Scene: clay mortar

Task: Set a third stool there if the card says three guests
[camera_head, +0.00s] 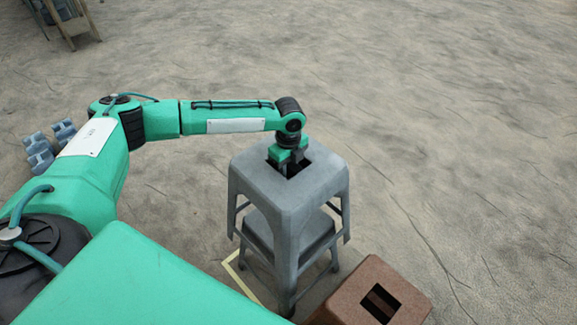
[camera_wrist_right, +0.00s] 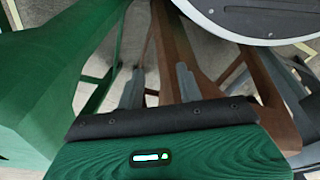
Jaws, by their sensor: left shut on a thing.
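A grey stool (camera_head: 255,178) with a square slot in its seat stands upright in the head view. My left gripper (camera_head: 290,168) is shut on the stool's seat at the slot, its fingertips partly hidden in it. A second grey seat (camera_head: 305,238) shows below, between the upper stool's legs; I cannot tell whether the two touch. A brown stool (camera_head: 368,284) with a slotted seat is at the lower right. In the right wrist view, my right gripper (camera_wrist_right: 158,90) has its fingers apart, with brown legs (camera_wrist_right: 180,55) beyond them. No card is in view.
A pale yellow line (camera_head: 240,280) marks the floor by the grey stool's feet. Several blue-grey pieces (camera_head: 40,152) lie at the left, behind my left arm. Wooden legs (camera_head: 72,22) stand at the far upper left. The cracked sandy floor (camera_head: 440,110) is clear behind and right.

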